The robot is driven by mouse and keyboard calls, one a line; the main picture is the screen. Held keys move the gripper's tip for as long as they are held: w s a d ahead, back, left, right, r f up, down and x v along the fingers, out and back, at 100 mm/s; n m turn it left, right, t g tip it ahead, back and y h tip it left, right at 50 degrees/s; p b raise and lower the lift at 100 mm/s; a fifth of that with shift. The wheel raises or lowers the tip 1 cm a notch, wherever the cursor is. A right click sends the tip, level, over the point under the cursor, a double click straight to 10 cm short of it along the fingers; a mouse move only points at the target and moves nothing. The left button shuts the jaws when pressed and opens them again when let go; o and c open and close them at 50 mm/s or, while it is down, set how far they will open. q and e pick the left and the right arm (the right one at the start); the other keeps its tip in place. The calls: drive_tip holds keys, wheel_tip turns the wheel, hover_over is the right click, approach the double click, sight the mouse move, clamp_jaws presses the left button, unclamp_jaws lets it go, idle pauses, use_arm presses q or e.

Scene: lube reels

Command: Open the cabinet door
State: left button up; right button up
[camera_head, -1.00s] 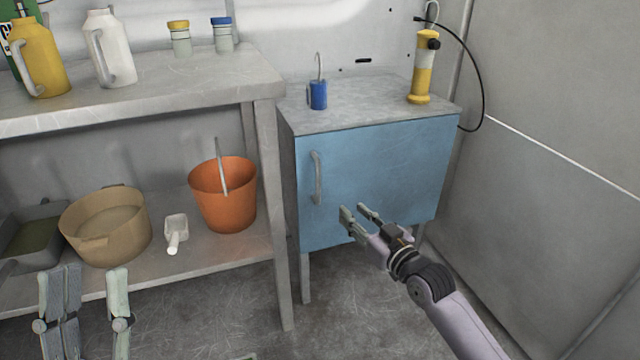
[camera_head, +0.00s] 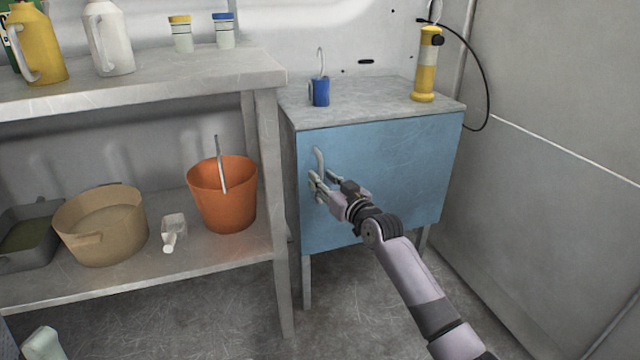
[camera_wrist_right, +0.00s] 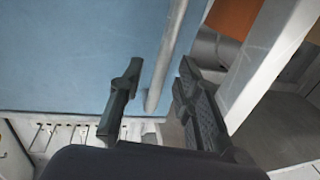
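The cabinet is grey with a blue door (camera_head: 390,170), and the door looks shut. Its grey vertical bar handle (camera_head: 319,160) is near the door's left edge. My right gripper (camera_head: 322,181) is open at the handle's lower part, which it partly hides. In the right wrist view the handle (camera_wrist_right: 165,65) runs between the two spread fingers (camera_wrist_right: 155,95), with gaps showing on both sides.
A blue can (camera_head: 320,92) and a yellow-and-white cylinder (camera_head: 425,65) stand on the cabinet top. A shelf unit (camera_head: 262,150) on the left holds an orange bucket (camera_head: 222,200) and a tan basin (camera_head: 95,225). Floor below the cabinet is clear.

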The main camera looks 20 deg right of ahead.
drive_tip(key=shift+x, duration=1.1)
drive_tip(key=shift+c, duration=0.3)
clamp_jaws()
